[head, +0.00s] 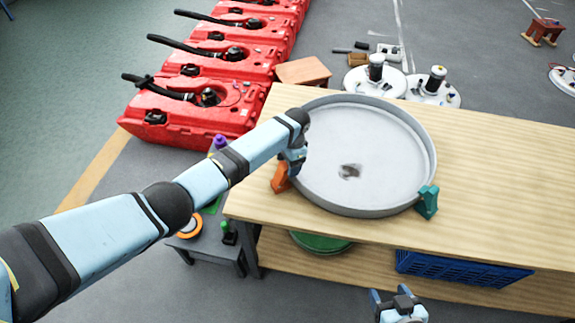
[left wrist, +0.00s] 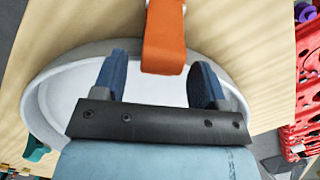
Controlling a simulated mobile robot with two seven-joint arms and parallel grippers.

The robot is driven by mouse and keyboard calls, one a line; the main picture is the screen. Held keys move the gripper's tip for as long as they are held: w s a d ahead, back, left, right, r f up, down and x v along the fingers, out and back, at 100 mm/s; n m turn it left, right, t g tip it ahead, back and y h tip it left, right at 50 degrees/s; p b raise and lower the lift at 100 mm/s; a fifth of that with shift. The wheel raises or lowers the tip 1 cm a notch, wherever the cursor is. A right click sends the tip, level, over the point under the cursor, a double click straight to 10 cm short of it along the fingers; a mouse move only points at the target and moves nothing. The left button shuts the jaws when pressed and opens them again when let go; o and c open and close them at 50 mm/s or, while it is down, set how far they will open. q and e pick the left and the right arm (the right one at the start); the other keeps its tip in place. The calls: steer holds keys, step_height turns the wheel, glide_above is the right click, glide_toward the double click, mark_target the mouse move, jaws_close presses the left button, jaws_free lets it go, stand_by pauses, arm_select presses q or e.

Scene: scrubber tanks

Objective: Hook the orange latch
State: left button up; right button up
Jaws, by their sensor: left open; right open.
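The orange latch (head: 281,178) sits at the left front side of a round grey tank (head: 428,150) on the wooden bench. In the left wrist view the latch (left wrist: 164,38) is an orange strap whose lower end reaches between my two blue fingers. My left gripper (head: 296,163) is open at the tank's rim, right above the latch and partly hiding it. In the left wrist view the left gripper (left wrist: 159,75) has a finger on each side of the strap, with gaps showing. My right gripper (head: 398,297) is open and empty, low in front of the bench.
A teal latch (head: 427,201) is on the tank's right front. The bench top (head: 500,180) is clear to the right. A blue crate (head: 460,269) is on the lower shelf. Red tanks (head: 190,104) line the floor at the back left. A small grey table (head: 212,250) stands left.

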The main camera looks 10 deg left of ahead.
arm_select(q)
step_height(320, 180, up, 12)
steer(key=w+d, duration=0.1)
steer(key=shift+d+b, duration=0.2)
steer(key=shift+b, duration=0.1)
steer(key=shift+w, duration=0.1)
steer(key=s+a+f+n+t+h, duration=0.15)
steer(key=s+f, duration=0.25)
steer(key=s, duration=0.6)
steer(key=s+a+f+n+h, duration=0.15)
steer(key=s+f, duration=0.25)
steer(key=s, duration=0.6)
steer(key=s+a+r+n+t+y, duration=0.1)
steer(key=s+a+r+n+t, duration=0.2)
steer(key=s+a, duration=0.6)
steer(key=s+a+r+n+y, duration=0.15)
steer(key=s+a+r, duration=0.4)
steer(key=s, duration=0.75)
steer(key=w+d+f+t+h+p, duration=0.1)
steer(key=w+d+f+t+h, duration=0.1)
steer(key=f, duration=0.4)
steer(key=w+d+f+t+h+p, duration=0.1)
steer(key=w+d+f+t+h, duration=0.1)
steer(key=w+d+f+t, duration=0.2)
steer(key=shift+d+f+t, duration=0.3)
steer(key=shift+f+t, duration=0.45)
steer(key=shift+f, duration=0.15)
